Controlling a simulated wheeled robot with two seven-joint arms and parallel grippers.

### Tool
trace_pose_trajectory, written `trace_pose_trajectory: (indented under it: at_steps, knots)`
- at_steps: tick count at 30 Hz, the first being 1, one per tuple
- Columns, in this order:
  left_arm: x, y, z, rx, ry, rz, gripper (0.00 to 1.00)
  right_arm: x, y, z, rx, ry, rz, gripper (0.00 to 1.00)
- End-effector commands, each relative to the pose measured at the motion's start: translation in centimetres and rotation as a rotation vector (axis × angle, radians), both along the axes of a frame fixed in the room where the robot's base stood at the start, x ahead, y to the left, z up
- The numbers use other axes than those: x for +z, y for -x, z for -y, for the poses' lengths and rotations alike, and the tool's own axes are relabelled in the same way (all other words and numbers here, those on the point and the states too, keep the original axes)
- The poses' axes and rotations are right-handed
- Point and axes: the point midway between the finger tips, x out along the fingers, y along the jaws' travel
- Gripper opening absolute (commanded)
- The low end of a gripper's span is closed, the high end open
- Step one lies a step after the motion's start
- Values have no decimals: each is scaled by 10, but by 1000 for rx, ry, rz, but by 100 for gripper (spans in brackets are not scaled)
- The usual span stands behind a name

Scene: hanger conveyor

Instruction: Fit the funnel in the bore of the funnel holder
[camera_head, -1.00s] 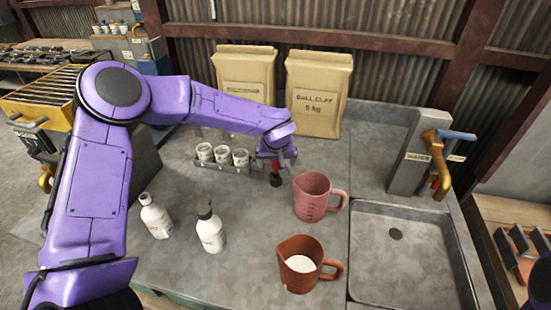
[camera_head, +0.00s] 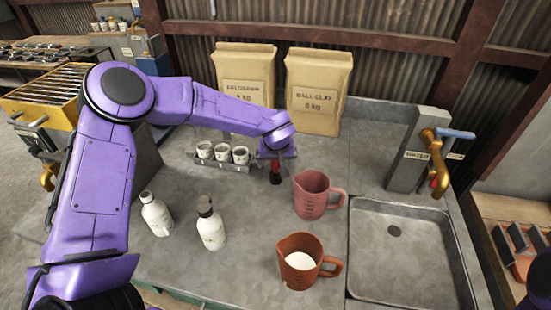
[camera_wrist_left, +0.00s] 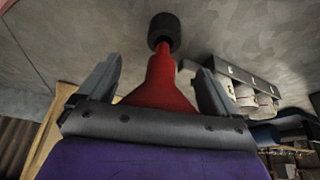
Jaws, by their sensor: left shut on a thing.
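My left gripper (camera_head: 277,156) hangs over the bench and is shut on a red funnel (camera_wrist_left: 162,85). In the head view the funnel (camera_head: 276,168) shows only as a small red patch below the gripper. In the left wrist view its wide end lies between the two fingers (camera_wrist_left: 160,92) and its narrow stem points away from the gripper. The stem's tip overlaps the mouth of a dark round funnel holder (camera_wrist_left: 164,26), which stands on the bench (camera_head: 276,180). I cannot tell how deep the tip sits in the bore. My right gripper is not in view.
A rack of white cups (camera_head: 222,153) stands just left of the holder. A pink jug (camera_head: 312,200) is close on the right, with a brown jug (camera_head: 298,275) nearer. Two white bottles (camera_head: 211,231) stand front left. Clay bags (camera_head: 318,90) stand behind; a sink (camera_head: 408,270) is at right.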

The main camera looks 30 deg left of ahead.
Motion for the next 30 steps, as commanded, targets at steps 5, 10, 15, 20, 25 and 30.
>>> trace_pose_trajectory:
  at_steps: [5,10,15,20,25,30]
  knots:
    - [0,0,0,1,0,0,61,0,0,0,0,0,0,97]
    - [0,0,0,1,0,0,61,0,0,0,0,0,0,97]
    - [-1,0,0,1,0,0,61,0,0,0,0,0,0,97]
    - [-3,0,0,1,0,0,61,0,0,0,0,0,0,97]
    - [-6,0,0,2,1,-1,61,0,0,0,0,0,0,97]
    - [-9,0,0,2,0,-1,61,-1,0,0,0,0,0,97]
